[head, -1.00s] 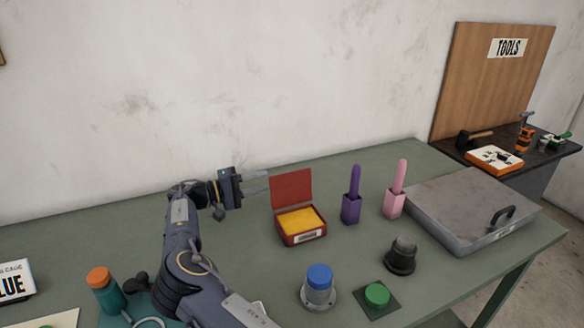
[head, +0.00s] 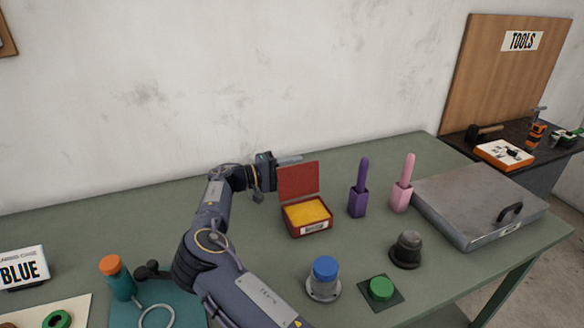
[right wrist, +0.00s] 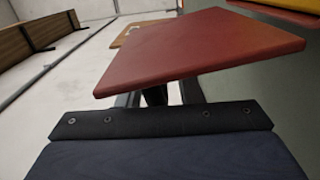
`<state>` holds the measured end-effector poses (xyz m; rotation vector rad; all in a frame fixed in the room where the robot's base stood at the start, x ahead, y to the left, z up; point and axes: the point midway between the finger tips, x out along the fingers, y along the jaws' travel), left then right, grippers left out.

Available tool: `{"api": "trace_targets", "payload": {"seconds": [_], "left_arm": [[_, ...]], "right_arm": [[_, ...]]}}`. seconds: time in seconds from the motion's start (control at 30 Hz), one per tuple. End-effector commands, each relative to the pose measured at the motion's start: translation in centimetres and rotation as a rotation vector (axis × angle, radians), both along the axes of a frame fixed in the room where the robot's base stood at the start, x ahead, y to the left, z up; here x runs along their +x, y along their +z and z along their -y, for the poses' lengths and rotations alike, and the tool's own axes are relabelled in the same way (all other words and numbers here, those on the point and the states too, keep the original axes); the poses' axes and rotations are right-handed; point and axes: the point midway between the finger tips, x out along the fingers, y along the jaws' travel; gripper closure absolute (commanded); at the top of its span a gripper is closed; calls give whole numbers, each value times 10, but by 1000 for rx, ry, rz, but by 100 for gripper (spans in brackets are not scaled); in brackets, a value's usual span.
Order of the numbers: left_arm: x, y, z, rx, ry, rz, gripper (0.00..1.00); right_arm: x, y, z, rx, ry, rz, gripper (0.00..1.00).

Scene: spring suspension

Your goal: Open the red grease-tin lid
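The red grease-tin lid (head: 298,181) stands upright, hinged open at the back of the tin (head: 308,230). Yellow grease (head: 306,212) shows inside the tin. My right gripper (head: 290,159) is behind the lid's upper left edge, with its fingers pointing right. In the right wrist view the lid (right wrist: 200,48) crosses in front of the fingers and hides their tips. The finger bases stand apart there, with nothing seen held between them. Whether the fingers touch the lid cannot be told. My left gripper is not in view.
A purple holder (head: 358,203) and a pink holder (head: 401,197) stand right of the tin. A grey lidded case (head: 480,200) lies beyond. Blue (head: 324,270), green (head: 381,288) and black (head: 407,250) knobs are in front. A teal bottle (head: 120,280) stands front left.

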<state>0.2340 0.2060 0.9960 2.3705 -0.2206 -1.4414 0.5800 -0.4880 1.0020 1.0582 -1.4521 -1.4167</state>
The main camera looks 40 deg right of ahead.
Motion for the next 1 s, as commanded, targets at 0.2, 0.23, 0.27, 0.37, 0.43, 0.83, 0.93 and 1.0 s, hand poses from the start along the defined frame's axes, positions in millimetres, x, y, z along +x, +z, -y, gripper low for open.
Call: {"api": "trace_targets", "payload": {"seconds": [0.2,0.23,0.27,0.37,0.43,0.83,0.93,1.0], "left_arm": [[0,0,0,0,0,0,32],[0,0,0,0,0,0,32],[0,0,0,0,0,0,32],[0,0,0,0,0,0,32],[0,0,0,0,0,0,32],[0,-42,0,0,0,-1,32],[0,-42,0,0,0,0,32],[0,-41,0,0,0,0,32]], "right_arm": [[0,0,0,0,0,0,96],[0,0,0,0,0,0,100],[0,0,0,1,0,0,100],[0,-1,-1,1,0,-1,100],[0,-1,-1,1,0,-1,100],[-13,3,-6,-54,2,175,100],[-15,6,-6,-61,2,197,100],[-15,7,-6,-61,1,199,100]]}}
